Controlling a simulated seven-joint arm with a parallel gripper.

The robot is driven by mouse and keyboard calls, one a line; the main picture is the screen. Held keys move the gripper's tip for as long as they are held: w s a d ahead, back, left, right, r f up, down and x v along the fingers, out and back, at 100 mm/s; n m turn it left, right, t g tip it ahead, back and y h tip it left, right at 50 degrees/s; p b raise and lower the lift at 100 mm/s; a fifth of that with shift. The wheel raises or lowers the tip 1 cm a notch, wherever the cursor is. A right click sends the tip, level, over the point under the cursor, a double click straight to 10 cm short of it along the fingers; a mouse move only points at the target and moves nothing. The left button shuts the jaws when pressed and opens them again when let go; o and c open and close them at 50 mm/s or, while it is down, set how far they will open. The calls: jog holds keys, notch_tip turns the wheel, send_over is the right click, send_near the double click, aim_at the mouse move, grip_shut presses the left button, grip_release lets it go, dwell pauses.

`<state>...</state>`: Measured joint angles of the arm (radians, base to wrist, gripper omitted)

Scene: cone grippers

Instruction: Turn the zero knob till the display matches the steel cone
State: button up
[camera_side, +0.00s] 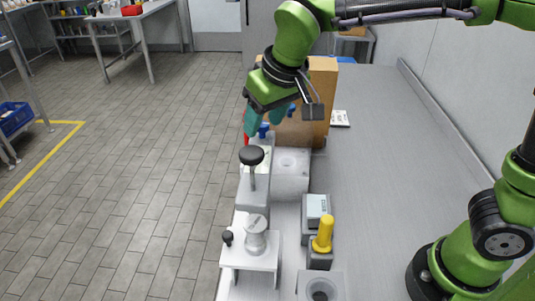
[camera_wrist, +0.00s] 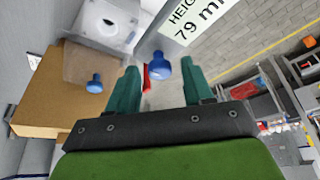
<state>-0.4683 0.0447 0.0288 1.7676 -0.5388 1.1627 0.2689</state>
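My gripper (camera_wrist: 160,78) has two teal fingers set apart, with a gap between them. A blue knob (camera_wrist: 161,66) shows in that gap, nearer the right finger; I cannot tell whether either finger touches it. A second blue knob (camera_wrist: 95,83) is left of the fingers in the wrist view. Neither knob's label is visible. A white display panel (camera_wrist: 198,20) reads "HEIG…" and "79 m…", partly cut off. In the side view my gripper (camera_side: 268,118) is low over the far end of the fixtures. A silver metal piece (camera_side: 256,238), possibly the steel cone, stands on a white stand.
A brown box (camera_side: 322,85) stands right behind my gripper. A white block with a hole (camera_side: 290,163), a black-topped post (camera_side: 251,156), a small grey box (camera_side: 317,206) and a yellow peg (camera_side: 323,232) stand nearer. A red part (camera_wrist: 146,77) is beside the knob.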

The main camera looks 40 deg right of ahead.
grip_shut()
jog(key=shift+n, duration=0.3)
jog(key=n, duration=0.1)
jog(key=n+y, duration=0.1)
jog(key=n, duration=0.1)
jog(key=n+y, duration=0.1)
jog(key=n, duration=0.1)
jog(key=shift+d+g, duration=0.25)
jog(key=shift+g, duration=0.05)
jog(key=n+y, duration=0.1)
jog(key=n, duration=0.2)
jog(key=n+g+y, duration=0.1)
jog(key=n, duration=0.2)
jog(key=shift+w+d+g, duration=0.1)
jog(key=shift+w+g, duration=0.1)
jog(key=shift+g, duration=0.1)
jog(key=shift+o, duration=0.8)
grip_release()
